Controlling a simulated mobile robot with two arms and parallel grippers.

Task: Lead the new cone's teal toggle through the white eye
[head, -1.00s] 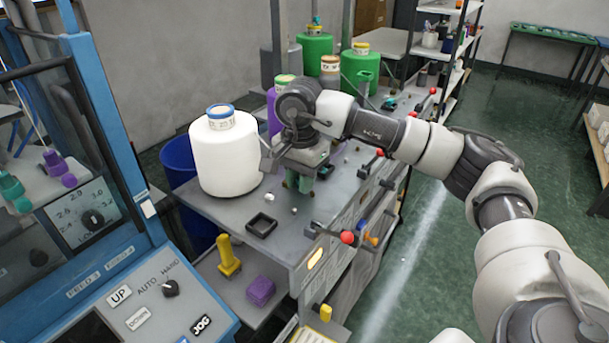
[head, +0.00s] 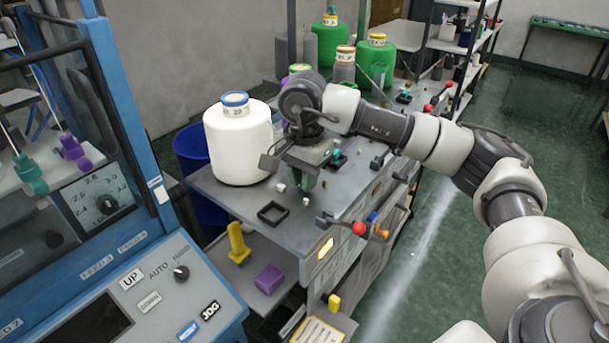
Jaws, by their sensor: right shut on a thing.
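A large white cone (head: 237,150) with a blue-ringed top stands on the grey table at the left. My right gripper (head: 304,181) points down just right of the cone, low over the tabletop. It is shut on a small green-teal piece, which appears to be the teal toggle; the jaws hide most of it. Small white pieces lie near it, one at the left (head: 281,187) and one just in front (head: 306,201). They are too small to tell which is the white eye. My left gripper is out of view.
An empty black square frame (head: 273,213) lies in front of the cone. Red-knobbed levers (head: 359,228) line the table's right edge. Green cones (head: 376,62) stand farther back. A blue machine panel (head: 150,285) fills the left. Yellow (head: 238,243) and purple (head: 269,279) blocks sit below.

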